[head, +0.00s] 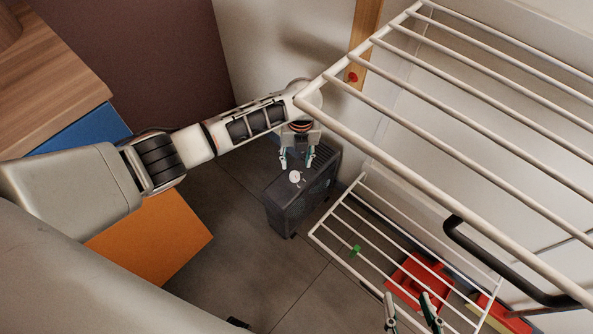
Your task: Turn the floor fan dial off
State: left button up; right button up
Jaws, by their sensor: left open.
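The floor fan (310,198) is a dark box-shaped unit standing on the floor near the wall. Its small white dial (295,177) sits on the top face. My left gripper (297,165) reaches down over the fan. It is open, with one finger to each side of the dial in the picture. I cannot tell whether either finger touches the dial or the fan. My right gripper (407,297) shows only its fingertips at the bottom edge.
A white drying rack (440,140) spans the right side, its upper bars close to my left wrist. Lower bars (350,240) carry a green clip (355,251). A red item (412,275) lies below. A cabinet with blue and orange panels (150,245) stands left. Floor before the fan is clear.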

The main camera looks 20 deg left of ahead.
aim_at(295, 174)
pick_arm(q)
jog(key=f, duration=0.2)
jog(key=f+b, duration=0.1)
jog(key=f, duration=0.1)
jog(key=f+b, duration=0.1)
jog(key=f, duration=0.1)
jog(key=shift+s+a+f, duration=0.1)
jog(key=shift+s+f, duration=0.1)
jog(key=shift+s, duration=0.2)
jog(key=shift+w+f+b, duration=0.1)
jog(key=shift+f+b, duration=0.25)
jog(key=shift+b, duration=0.05)
jog(key=shift+w+f, duration=0.1)
jog(key=shift+w+r, duration=0.1)
jog(key=shift+r, duration=0.1)
jog(key=c, duration=1.1)
pick_arm(e)
jog(key=a, duration=0.1)
jog(key=m, duration=0.1)
jog(key=a+r+y, duration=0.1)
jog(key=shift+w+a, duration=0.25)
jog(key=shift+a, duration=0.1)
